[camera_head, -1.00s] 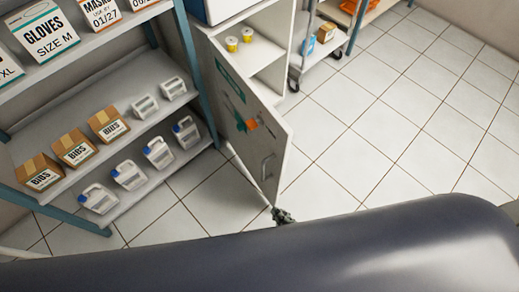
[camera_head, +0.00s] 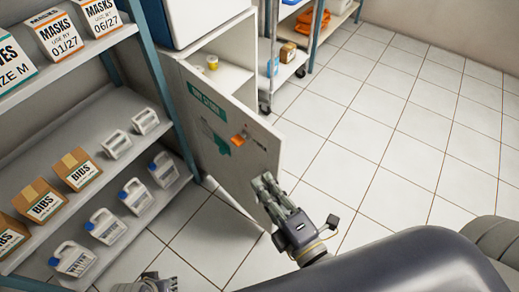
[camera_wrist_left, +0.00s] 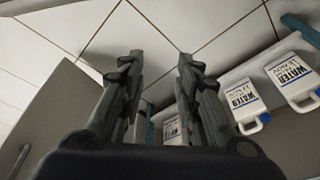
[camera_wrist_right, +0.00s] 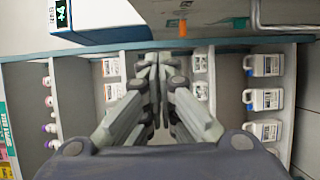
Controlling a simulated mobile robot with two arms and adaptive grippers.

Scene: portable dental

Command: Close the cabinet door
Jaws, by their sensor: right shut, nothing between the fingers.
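The cabinet door (camera_head: 225,125) is a light panel with a green label and an orange mark, standing partly open from the cabinet (camera_head: 237,45). My right gripper (camera_head: 266,184) is shut and empty, at the lower free-edge side of the door's outer face. It overlaps the door in the head view, so contact is unclear; the door handle is not visible there. The right wrist view shows its fingers (camera_wrist_right: 153,62) together. My left gripper (camera_head: 155,284) is only partly in the head view, at the bottom edge. The left wrist view shows its fingers (camera_wrist_left: 160,65) apart and empty, with a grey panel with a handle (camera_wrist_left: 20,160) at left.
A shelf rack (camera_head: 140,215) with bibs boxes (camera_head: 45,200) and water jugs (camera_head: 103,226) stands left of the door. A yellow-lidded cup (camera_head: 212,62) is inside the cabinet. A wheeled cart (camera_head: 285,70) stands behind. The tiled floor (camera_head: 390,140) at right is clear.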

